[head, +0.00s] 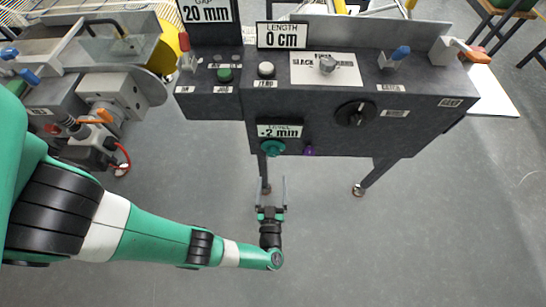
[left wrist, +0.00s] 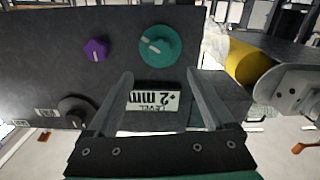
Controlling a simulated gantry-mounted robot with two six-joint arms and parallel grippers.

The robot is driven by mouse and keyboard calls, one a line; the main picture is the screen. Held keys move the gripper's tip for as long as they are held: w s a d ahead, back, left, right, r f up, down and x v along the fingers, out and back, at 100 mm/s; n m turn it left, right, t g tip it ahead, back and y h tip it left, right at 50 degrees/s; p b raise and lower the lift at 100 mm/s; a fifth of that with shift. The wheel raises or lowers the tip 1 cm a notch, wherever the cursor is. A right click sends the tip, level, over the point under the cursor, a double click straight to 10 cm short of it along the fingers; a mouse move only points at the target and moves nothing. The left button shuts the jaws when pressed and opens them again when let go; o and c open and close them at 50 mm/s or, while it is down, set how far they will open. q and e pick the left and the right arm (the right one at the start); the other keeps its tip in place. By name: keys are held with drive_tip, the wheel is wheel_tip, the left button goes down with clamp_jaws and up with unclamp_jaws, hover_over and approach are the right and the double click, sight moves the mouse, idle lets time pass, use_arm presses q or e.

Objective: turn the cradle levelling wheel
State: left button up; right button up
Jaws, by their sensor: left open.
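The levelling wheel appears to be the teal round knob (head: 272,147) low on the front of the dark control panel, next to a LEVEL display (head: 280,131) reading 2 mm, its sign hard to read. In the left wrist view the teal wheel (left wrist: 160,45) has a pale mark, and the display (left wrist: 153,97) appears upside down. My left gripper (head: 271,181) is open and empty, its fingers pointing at the panel, apart from the wheel. In the left wrist view the wheel lies beyond the fingertips (left wrist: 161,78), not between them. My right gripper is not seen.
A small purple knob (head: 309,151) sits beside the wheel, and a larger black dial (head: 355,113) is farther right on the panel (head: 425,108). A machine with a grey roller and red cable (head: 124,160) stands at left. The floor around my left gripper is clear.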

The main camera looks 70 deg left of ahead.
sight(273, 154)
use_arm(q)
drive_tip(key=b+x, duration=0.2)
drive_tip(key=x, duration=0.8)
drive_tip(key=shift+s+f, duration=0.1)
drive_tip(key=shift+s, duration=0.05)
drive_tip(key=shift+w+a, duration=0.3)
drive_tip(key=shift+a, duration=0.3)
drive_tip(key=c, duration=1.4)
drive_tip(key=shift+o, duration=0.2)
